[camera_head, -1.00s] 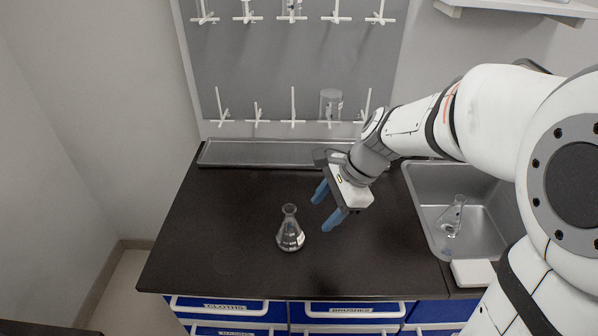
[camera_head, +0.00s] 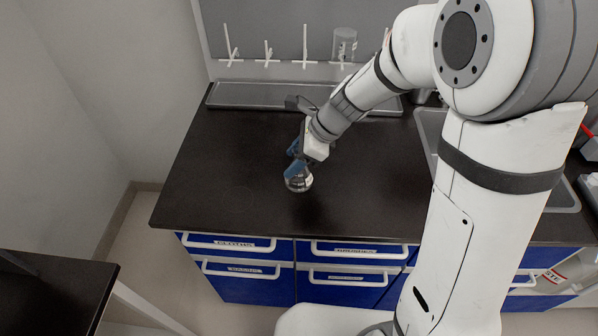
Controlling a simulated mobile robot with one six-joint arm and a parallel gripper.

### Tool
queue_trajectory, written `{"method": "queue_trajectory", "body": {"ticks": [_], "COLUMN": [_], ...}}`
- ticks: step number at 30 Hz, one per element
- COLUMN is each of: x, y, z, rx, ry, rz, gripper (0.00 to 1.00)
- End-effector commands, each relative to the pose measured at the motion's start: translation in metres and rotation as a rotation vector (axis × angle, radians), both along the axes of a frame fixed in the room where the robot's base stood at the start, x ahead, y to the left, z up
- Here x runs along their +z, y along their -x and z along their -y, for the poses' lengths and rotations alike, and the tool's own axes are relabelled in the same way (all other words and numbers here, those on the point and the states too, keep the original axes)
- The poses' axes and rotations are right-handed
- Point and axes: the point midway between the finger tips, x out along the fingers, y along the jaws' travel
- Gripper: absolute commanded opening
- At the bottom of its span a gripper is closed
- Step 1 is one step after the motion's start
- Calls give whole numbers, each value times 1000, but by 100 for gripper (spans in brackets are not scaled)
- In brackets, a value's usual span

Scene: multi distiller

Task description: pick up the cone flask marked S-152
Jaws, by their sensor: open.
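A clear cone flask (camera_head: 299,181) stands upright on the dark worktop (camera_head: 220,185). A pale label shows on its side, but its marking is too small to read. My gripper (camera_head: 295,160) is open, with its blue fingers at the flask's upper part. The fingers and gripper body hide the flask's neck. I cannot tell whether the fingers touch the glass or whether both sides of the neck are between them.
A grey tray (camera_head: 245,95) runs along the back below a peg board (camera_head: 270,30) with a beaker (camera_head: 344,44) hung on it. A sink (camera_head: 430,122) lies to the right, partly behind my arm. The worktop left of the flask is clear.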

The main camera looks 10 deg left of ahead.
Motion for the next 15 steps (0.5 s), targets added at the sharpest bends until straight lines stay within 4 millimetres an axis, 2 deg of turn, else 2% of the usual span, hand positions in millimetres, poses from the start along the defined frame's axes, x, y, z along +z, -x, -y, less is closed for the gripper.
{"method": "queue_trajectory", "body": {"ticks": [4,15], "x": [0,1], "y": [0,0], "z": [0,0], "rx": [1,2], "ry": [0,0], "rz": [1,1], "gripper": [52,21]}}
